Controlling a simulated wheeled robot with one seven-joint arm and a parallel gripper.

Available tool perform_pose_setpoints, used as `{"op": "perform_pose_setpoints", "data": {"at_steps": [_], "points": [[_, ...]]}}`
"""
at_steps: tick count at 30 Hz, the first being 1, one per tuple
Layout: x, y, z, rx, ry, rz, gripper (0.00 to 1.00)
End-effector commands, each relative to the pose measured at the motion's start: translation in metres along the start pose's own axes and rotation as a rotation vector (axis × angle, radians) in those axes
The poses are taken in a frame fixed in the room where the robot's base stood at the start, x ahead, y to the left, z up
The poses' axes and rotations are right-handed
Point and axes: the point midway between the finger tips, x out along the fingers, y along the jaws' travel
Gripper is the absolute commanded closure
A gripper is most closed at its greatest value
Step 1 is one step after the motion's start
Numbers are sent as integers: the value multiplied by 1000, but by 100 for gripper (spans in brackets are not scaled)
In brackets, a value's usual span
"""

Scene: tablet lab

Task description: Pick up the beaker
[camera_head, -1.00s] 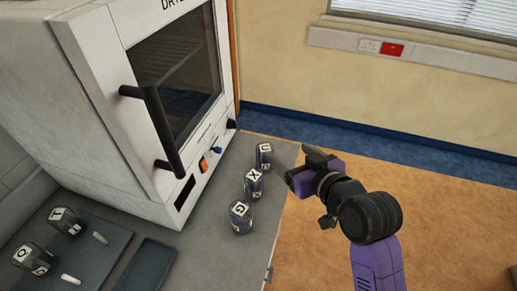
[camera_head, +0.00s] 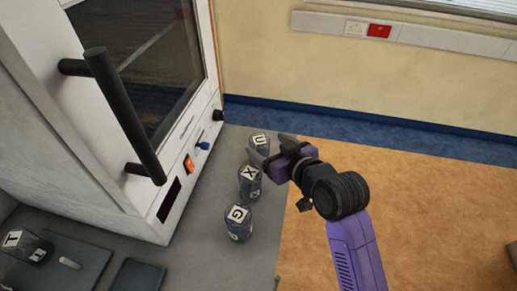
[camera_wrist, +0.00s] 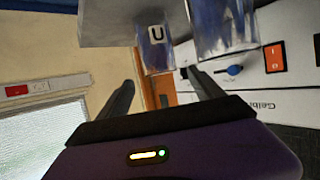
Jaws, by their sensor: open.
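Three glass beakers with dark lower parts and white letter labels stand in a row on the grey bench. The U beaker (camera_head: 260,139) is farthest, the X beaker (camera_head: 249,184) is in the middle and the G beaker (camera_head: 238,222) is nearest. My gripper (camera_head: 270,149) is open and empty, its fingers by the U and X beakers and partly hiding the U beaker. In the wrist view, the U beaker (camera_wrist: 155,52) appears beyond the gap between my open fingers (camera_wrist: 162,92). Another beaker (camera_wrist: 222,28), its label out of view, is close to the right finger.
A white drying oven (camera_head: 60,150) with a black handle (camera_head: 125,115) stands left of the beakers. A T-labelled beaker (camera_head: 28,246) and a dark tray (camera_head: 138,275) are at the lower left. Orange floor (camera_head: 430,220) lies open to the right of the bench edge.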

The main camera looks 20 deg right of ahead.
Motion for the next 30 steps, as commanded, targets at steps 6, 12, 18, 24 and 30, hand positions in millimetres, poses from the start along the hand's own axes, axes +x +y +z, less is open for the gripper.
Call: {"op": "perform_pose_setpoints", "data": {"at_steps": [6,12,18,24,30], "points": [[25,-1,2,0,-2,0,24],[48,-2,3,0,-1,0,24],[52,-2,3,0,1,0,24],[52,-2,4,0,0,0,43],[52,-2,4,0,0,0,83]]}}
